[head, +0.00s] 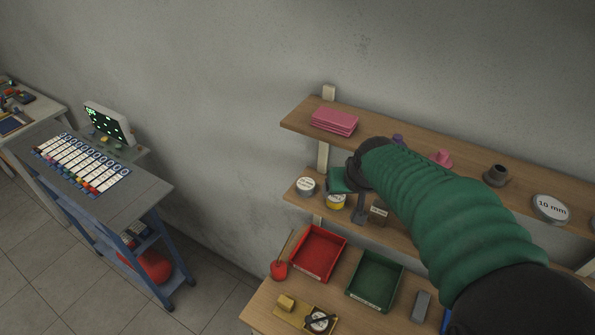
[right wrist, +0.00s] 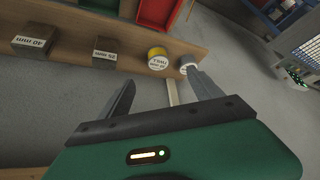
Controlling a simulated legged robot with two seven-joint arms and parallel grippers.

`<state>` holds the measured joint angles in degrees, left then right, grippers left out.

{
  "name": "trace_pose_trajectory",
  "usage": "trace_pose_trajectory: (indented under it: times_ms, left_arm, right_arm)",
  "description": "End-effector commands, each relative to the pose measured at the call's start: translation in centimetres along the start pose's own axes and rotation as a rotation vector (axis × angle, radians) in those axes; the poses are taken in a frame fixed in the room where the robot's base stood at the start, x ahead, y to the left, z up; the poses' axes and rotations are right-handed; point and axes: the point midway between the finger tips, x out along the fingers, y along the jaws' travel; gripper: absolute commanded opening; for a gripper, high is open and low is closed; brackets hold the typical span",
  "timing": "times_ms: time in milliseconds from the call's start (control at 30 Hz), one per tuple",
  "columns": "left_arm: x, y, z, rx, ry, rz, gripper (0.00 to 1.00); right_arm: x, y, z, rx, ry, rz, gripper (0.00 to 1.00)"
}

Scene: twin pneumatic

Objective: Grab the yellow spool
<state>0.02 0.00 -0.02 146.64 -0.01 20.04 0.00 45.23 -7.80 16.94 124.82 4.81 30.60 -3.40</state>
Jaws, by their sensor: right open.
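The yellow spool (head: 336,202) has a white labelled face and stands on the middle wooden shelf, right of a white-faced spool (head: 306,186). In the right wrist view the yellow spool (right wrist: 157,54) lies just beyond the fingertips, roughly between them. My right gripper (right wrist: 161,77) is open and empty, and its right finger overlaps the edge of the white spool (right wrist: 184,62). In the head view its green body (head: 340,180) is above and behind the yellow spool, with one grey finger just to the right. My left gripper is not in view.
A small labelled block (head: 378,213) stands right of the yellow spool. The upper shelf (head: 296,124) holds pink plates (head: 335,121) and other parts. Below are a red bin (head: 318,253) and a green bin (head: 375,280) on a wooden bench. A blue cart (head: 150,190) stands at left.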

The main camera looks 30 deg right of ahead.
Motion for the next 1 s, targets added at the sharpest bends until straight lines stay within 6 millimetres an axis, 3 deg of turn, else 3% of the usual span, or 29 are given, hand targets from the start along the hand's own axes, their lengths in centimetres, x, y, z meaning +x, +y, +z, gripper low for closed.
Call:
trace_pose_trajectory:
  times_ms: [67,167,267,533,767,1000]
  left_arm:
    - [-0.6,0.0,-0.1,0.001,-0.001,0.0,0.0]
    - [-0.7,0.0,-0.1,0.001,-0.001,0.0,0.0]
    - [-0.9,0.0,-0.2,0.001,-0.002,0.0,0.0]
    - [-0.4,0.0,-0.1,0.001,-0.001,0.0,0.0]
    - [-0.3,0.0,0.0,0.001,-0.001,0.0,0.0]
    - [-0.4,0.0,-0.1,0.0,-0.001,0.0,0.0]
  right_arm:
    - [-0.9,0.7,-0.9,0.013,0.009,0.009,0.74]
    - [-0.5,1.0,-1.1,0.018,0.01,0.013,0.74]
    - [1.3,0.9,-0.9,0.018,0.005,0.012,0.74]
    - [8.8,0.5,-1.0,0.012,0.006,0.009,0.74]
    - [11.5,0.5,-1.0,0.013,0.009,0.012,0.74]
    - [15.5,0.7,-0.5,0.013,0.009,0.012,0.74]
